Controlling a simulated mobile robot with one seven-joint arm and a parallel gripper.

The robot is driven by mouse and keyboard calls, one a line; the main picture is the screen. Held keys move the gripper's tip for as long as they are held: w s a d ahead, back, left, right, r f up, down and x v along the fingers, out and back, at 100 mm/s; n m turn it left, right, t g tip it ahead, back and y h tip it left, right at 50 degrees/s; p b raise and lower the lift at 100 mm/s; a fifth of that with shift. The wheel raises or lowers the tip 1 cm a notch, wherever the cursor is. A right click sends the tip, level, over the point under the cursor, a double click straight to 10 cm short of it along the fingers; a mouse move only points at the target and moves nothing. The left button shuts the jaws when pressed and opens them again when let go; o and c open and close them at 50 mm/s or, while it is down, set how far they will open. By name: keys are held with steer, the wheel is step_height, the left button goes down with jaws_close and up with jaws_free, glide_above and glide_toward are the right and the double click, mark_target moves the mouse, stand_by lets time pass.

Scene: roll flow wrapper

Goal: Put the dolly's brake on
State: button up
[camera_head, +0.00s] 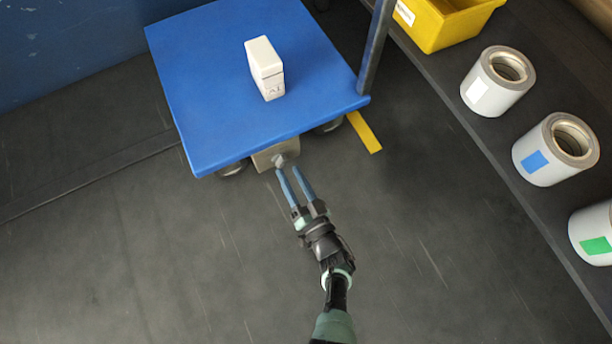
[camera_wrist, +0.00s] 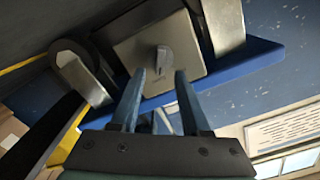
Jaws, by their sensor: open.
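The dolly has a blue platform (camera_head: 200,60); its edge also shows in the wrist view (camera_wrist: 262,58). Under its near edge is a beige box (camera_head: 263,160) with a small grey knob (camera_head: 279,161). In the wrist view the box's face (camera_wrist: 190,40) carries the knob (camera_wrist: 163,60), which is a raised bar with small lettering below it, too small to read. My gripper (camera_head: 288,170) is open, its fingers pointing at the knob. In the wrist view my gripper (camera_wrist: 160,72) has its two fingertips just short of the knob, one on each side, with nothing between them.
A white carton (camera_head: 265,68) stands on the platform. Dolly wheels (camera_head: 329,126) flank the beige box. On the right, a dark shelf holds a yellow bin (camera_head: 437,25) and labelled rolls (camera_head: 545,155). A yellow strip (camera_head: 365,132) marks the floor. The floor to the left is clear.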

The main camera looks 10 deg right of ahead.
steer(key=p+v, duration=0.2)
steer(key=v, duration=0.8)
steer(key=shift+s, duration=0.1)
